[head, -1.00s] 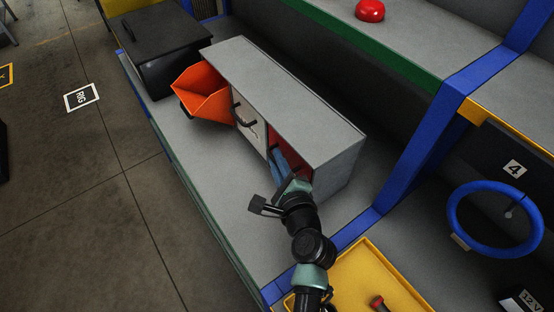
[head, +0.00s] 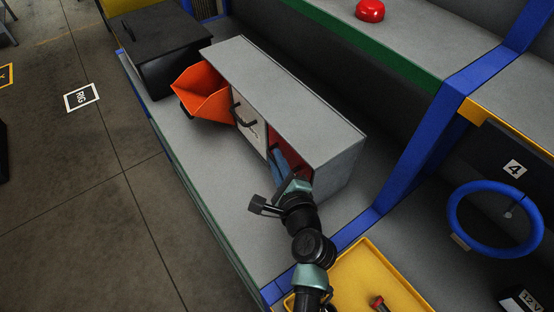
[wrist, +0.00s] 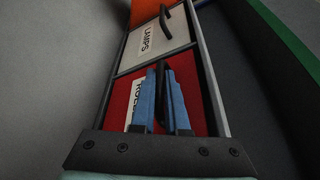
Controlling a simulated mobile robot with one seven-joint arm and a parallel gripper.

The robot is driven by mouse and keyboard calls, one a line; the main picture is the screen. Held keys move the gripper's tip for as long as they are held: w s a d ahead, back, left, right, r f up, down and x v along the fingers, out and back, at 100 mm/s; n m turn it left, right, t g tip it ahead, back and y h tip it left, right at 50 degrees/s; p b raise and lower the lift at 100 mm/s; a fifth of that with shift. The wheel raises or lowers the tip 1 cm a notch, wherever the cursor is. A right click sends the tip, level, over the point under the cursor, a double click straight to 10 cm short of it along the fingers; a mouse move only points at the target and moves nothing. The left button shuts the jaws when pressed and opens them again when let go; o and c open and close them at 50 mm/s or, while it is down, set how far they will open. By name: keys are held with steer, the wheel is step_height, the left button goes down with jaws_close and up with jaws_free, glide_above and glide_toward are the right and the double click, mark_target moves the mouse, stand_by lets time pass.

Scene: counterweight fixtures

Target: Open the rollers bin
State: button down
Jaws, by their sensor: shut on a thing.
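The rollers bin is the red-fronted bin (wrist: 119,104) at the near end of the grey cabinet (head: 285,100). In the wrist view its white label is partly hidden by my fingers. Its red front also shows in the head view (head: 287,151), mostly behind my arm. The front looks flush with the cabinet. My gripper (wrist: 163,88) has two blue fingers shut on the bin's dark handle (wrist: 162,78), which stands between them. In the head view my gripper (head: 281,165) is at the red front.
The white lamps bin (head: 249,117) beside it is shut. The orange bin (head: 203,93) is tilted out and open. A black box (head: 165,45) stands beyond the cabinet. A yellow tray (head: 372,255) lies at the near end. The bench top left of the cabinet is clear.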

steer(key=shift+f, duration=0.1)
steer(key=s+a+f+n+t+b, duration=0.1)
steer(key=a+n+b, duration=0.1)
steer(key=b, duration=0.2)
steer(key=s+a+f+n+t+b, duration=0.1)
steer(key=f+n+b, duration=0.1)
steer(key=b, duration=0.3)
steer(key=s+a+f+n+t+b, duration=0.1)
steer(key=s+a+f+n+b, duration=0.1)
steer(key=b, duration=0.3)
steer(key=shift+a, duration=0.3)
steer(key=shift+s+a+f+n+b, duration=0.25)
steer(key=shift+n+b, duration=0.25)
steer(key=shift+b, duration=0.7)
steer(key=shift+r, duration=0.1)
steer(key=c, duration=1.2)
jaws_free()
steer(key=shift+s, duration=0.15)
